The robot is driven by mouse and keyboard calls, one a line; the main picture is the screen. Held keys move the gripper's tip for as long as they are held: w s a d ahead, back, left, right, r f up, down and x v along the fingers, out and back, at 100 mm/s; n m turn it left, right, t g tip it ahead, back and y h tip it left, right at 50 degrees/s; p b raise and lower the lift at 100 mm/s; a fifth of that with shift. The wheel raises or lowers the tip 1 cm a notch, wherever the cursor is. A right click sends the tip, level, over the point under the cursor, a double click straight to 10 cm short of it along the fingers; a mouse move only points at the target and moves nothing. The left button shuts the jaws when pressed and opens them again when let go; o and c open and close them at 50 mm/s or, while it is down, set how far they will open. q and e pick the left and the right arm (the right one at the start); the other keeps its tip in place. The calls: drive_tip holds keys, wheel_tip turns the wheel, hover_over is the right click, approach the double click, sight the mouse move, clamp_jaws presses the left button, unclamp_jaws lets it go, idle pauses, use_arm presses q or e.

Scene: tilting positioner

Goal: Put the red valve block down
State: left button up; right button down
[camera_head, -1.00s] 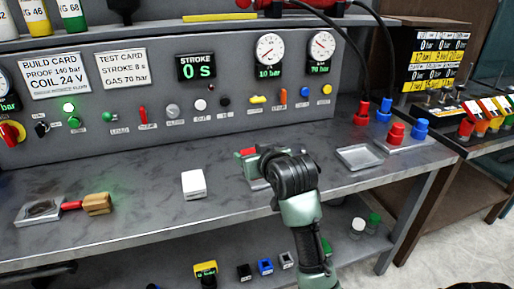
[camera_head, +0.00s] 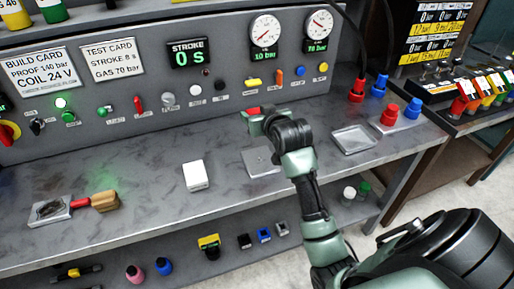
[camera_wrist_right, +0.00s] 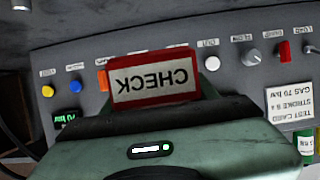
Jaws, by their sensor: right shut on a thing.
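The red valve block (camera_head: 254,111) shows just beyond my right gripper (camera_head: 262,122) in the head view, near the foot of the grey panel. In the right wrist view the red block (camera_wrist_right: 153,78) has a white label reading CHECK, upside down there. My right gripper (camera_wrist_right: 155,100) is shut on it; its jaws hide the block's lower part. I cannot tell whether the block touches the bench. A flat grey plate (camera_head: 258,164) with a small mark lies on the bench, nearer than the gripper and apart from the block. My left gripper is not in view.
A white box (camera_head: 195,175) stands left of the plate. An empty metal tray (camera_head: 353,140) lies to the right, beside red (camera_head: 389,115) and blue (camera_head: 411,108) fittings. The bench between brush and white box is clear.

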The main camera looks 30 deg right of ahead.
sight(257, 154)
wheel_tip(257, 154, down, 14)
drive_tip(key=shift+w+r+p, duration=0.1)
drive_tip(key=shift+r+p, duration=0.15)
drive_tip(key=shift+p, duration=0.05)
idle(0.3)
drive_tip(key=shift+c, duration=2.2)
unclamp_jaws()
drive_tip(key=shift+f, duration=0.25)
drive_tip(key=shift+r, duration=0.1)
drive_tip(key=b+v, duration=0.1)
drive_tip(key=v, duration=1.1)
